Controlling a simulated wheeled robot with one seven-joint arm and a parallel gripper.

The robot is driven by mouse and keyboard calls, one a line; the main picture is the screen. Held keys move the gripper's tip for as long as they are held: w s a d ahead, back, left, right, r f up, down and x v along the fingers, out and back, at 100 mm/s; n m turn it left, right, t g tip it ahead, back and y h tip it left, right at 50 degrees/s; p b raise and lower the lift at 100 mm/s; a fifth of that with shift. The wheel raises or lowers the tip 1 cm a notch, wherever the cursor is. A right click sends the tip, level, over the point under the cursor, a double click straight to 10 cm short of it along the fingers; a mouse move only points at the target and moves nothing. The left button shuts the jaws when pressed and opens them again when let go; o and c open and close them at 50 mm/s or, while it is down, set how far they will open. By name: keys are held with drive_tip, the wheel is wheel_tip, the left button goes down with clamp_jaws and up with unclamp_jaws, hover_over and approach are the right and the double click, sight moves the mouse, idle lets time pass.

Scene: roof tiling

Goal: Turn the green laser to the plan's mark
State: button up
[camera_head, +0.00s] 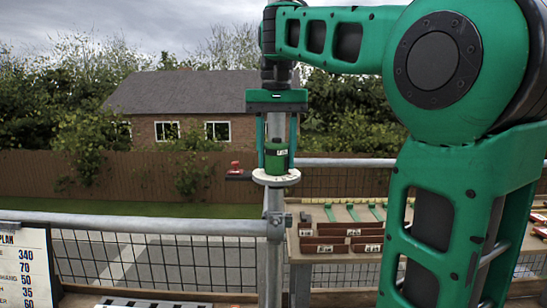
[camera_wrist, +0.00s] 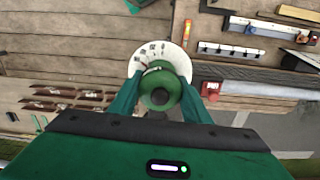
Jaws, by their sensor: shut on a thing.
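The green laser (camera_head: 276,158) is a short green cylinder with a small white label. It sits on a round white dial plate (camera_head: 262,179) on top of a scaffold post. My gripper (camera_head: 277,142) comes straight down from above, and its two fingers are shut on the laser's sides. In the wrist view the laser (camera_wrist: 160,88) shows from above between my fingers (camera_wrist: 162,108), with dark marks on the white dial (camera_wrist: 181,62) around it. The plan board (camera_head: 22,262) is at the left edge, partly cut off, with the numbers 340, 70, 50, 60 readable.
A small red part on a dark arm (camera_head: 237,172) sticks out left of the dial. Scaffold rails with mesh (camera_head: 150,225) run across at post height. A bench to the right holds brown labelled trays (camera_head: 335,240) and green tools (camera_head: 352,212). A brick house stands behind the fence.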

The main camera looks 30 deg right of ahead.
drive_tip(key=shift+w, duration=0.1)
drive_tip(key=o, duration=1)
drive_tip(key=shift+a, duration=0.1)
drive_tip(key=shift+o, duration=0.2)
